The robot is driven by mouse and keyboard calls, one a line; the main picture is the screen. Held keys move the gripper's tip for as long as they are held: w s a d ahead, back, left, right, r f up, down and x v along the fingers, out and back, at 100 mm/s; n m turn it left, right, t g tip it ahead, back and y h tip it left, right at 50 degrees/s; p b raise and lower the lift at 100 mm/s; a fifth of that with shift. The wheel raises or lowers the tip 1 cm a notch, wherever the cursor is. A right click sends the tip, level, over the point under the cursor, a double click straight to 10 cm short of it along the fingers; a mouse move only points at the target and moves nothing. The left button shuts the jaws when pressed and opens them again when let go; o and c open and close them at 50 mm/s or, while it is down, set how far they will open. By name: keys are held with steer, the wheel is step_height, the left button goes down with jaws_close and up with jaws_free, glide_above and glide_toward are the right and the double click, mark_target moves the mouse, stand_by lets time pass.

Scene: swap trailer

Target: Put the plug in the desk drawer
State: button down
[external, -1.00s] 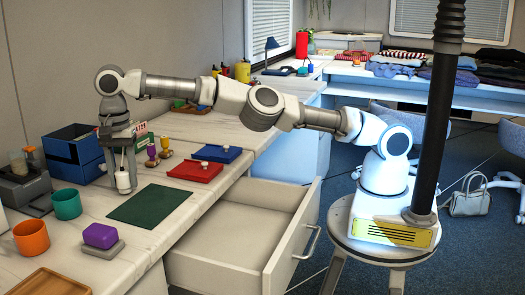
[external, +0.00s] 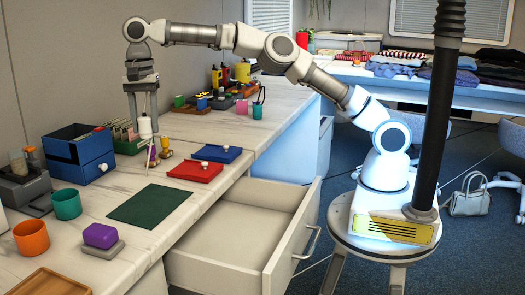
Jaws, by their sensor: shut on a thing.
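My gripper (external: 144,121) points down above the back of the desk, left of the red folder. It is shut on the small white plug (external: 145,129), which hangs between the fingertips, raised above the desktop. The desk drawer (external: 290,246) stands pulled out at the front of the desk, below and to the right of my gripper. Its visible inside is bare.
A green mat (external: 150,205) lies on the desk, with a red folder (external: 195,172) and a blue one (external: 219,153) behind it. Purple and gold upright pieces stand just below my gripper. A blue box (external: 75,155), teal cup (external: 67,204) and orange cup (external: 31,238) stand at left.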

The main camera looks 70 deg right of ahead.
steer(key=shift+d+r, duration=0.25)
steer(key=shift+d, duration=0.25)
steer(key=shift+s+d+r+n, duration=0.15)
steer(key=shift+s+d+n, duration=0.25)
steer(key=shift+n, duration=0.2)
steer(key=s+d+f+n+p, duration=0.25)
steer(key=s+d+f, duration=0.25)
steer(key=s+d, duration=0.4)
steer(key=s+d+f+n+p, duration=0.1)
steer(key=s+d+f+n, duration=0.5)
steer(key=s, duration=0.5)
steer(key=shift+m, duration=0.35)
steer(key=s+f, duration=0.1)
steer(key=f, duration=0.4)
steer(key=s+a+f+b, duration=0.1)
steer(key=f, duration=0.5)
steer(key=s+a+f+b, duration=0.1)
steer(key=s+f, duration=0.1)
steer(key=f, duration=0.3)
steer(key=shift+a+f, duration=0.2)
steer(key=shift+f, duration=0.1)
